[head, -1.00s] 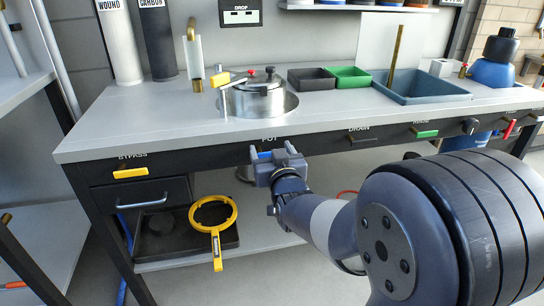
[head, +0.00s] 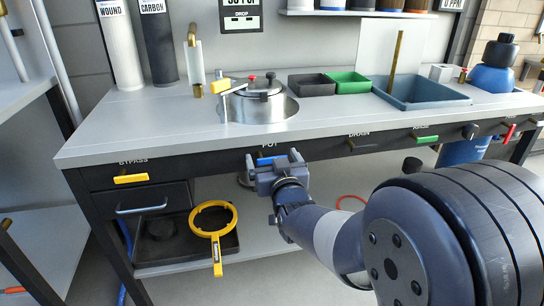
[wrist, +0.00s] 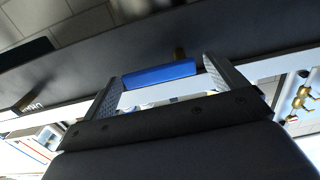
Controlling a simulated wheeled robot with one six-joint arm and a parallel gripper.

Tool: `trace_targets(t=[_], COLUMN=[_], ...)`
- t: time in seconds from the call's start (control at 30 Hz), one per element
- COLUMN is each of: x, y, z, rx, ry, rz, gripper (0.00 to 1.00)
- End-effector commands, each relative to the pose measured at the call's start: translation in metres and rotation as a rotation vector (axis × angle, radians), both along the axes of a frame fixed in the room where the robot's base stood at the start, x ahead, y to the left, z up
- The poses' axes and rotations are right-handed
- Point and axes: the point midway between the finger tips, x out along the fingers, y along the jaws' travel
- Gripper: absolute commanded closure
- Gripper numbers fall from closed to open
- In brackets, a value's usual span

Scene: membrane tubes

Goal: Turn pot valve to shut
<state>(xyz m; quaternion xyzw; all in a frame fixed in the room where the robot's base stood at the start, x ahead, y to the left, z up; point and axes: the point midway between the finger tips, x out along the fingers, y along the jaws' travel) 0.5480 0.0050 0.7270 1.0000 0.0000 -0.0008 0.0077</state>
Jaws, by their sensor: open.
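The pot valve has a blue handle (head: 270,160) on the bench's dark front panel, under the POT label and below the steel pot (head: 257,104). The handle lies roughly level, along the panel. My gripper (head: 274,159) is right in front of it, fingers pointing at the panel. In the wrist view, the blue handle (wrist: 160,75) spans most of the gap between the two fingers of my gripper (wrist: 160,80). The fingers are open on either side of its ends. I cannot tell whether either finger touches it. A brass stem shows behind the handle.
A yellow bypass handle (head: 131,178) is to the left on the panel, and a green rinse handle (head: 426,139) to the right. A yellow ring tool (head: 213,222) lies on a dark tray below.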

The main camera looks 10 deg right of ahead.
Motion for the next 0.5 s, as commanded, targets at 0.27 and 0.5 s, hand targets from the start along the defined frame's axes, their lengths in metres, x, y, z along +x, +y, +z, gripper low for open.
trace_targets(t=[0.27, 0.5], x=[-0.052, -0.087], y=[0.0, 0.0], z=[0.004, 0.002], rx=[0.0, 0.0], ry=[-0.002, -0.002], rz=[0.0, 0.0], gripper=[0.08, 0.08])
